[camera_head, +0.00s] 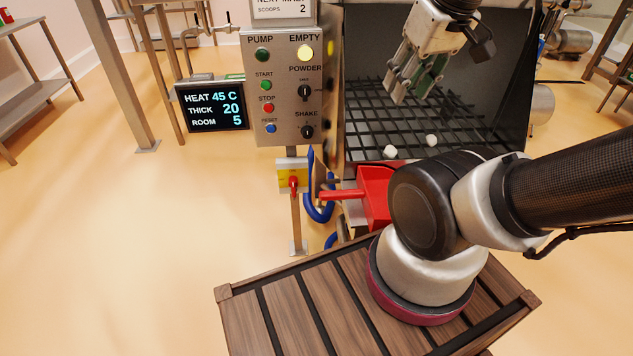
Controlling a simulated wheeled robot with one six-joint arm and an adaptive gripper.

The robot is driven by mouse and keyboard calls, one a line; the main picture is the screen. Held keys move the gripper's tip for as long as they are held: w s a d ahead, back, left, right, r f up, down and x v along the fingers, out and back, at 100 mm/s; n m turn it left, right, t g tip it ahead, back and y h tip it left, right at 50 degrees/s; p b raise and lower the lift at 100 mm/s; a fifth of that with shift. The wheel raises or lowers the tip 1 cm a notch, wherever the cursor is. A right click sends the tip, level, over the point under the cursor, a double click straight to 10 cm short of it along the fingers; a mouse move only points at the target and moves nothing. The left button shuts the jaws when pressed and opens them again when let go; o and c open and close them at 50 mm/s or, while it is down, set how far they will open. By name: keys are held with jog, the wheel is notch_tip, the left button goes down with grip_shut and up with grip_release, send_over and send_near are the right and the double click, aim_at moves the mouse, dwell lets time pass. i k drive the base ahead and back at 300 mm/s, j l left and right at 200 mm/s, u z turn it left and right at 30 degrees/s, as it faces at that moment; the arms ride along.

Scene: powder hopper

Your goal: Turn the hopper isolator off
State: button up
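The isolator (293,177) is a small yellow box with a red handle, mounted on a post below the control panel. Its red handle points roughly downward in the picture. My gripper (408,90) is high at the upper right, over the dark hopper grate, far from the isolator. Its fingers look apart, with nothing seen between them. The hopper (440,110) is a dark bin with a bar grate, and two small white lumps lie on the grate.
The control panel (285,90) has a lit yellow EMPTY lamp, buttons and two black knobs. A display (212,106) reads heat, thick and room. A red scoop (345,194) and blue hose (318,212) are just right of the isolator. The floor left of the isolator is clear.

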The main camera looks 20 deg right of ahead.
aim_at(293, 181)
jog(key=i+j+z, duration=0.1)
jog(key=j+z, duration=0.2)
jog(key=j, duration=0.2)
jog(key=i+j+z, duration=0.1)
jog(key=j+z, duration=0.2)
jog(key=j, duration=0.25)
jog(key=j+z, duration=0.15)
jog(key=j, duration=0.2)
jog(key=k+j+z, duration=0.15)
jog(key=j, duration=0.15)
jog(key=k+j+z, duration=0.15)
jog(key=j, duration=0.2)
jog(key=j+z, duration=0.15)
jog(key=j, duration=0.2)
jog(key=k, duration=0.05)
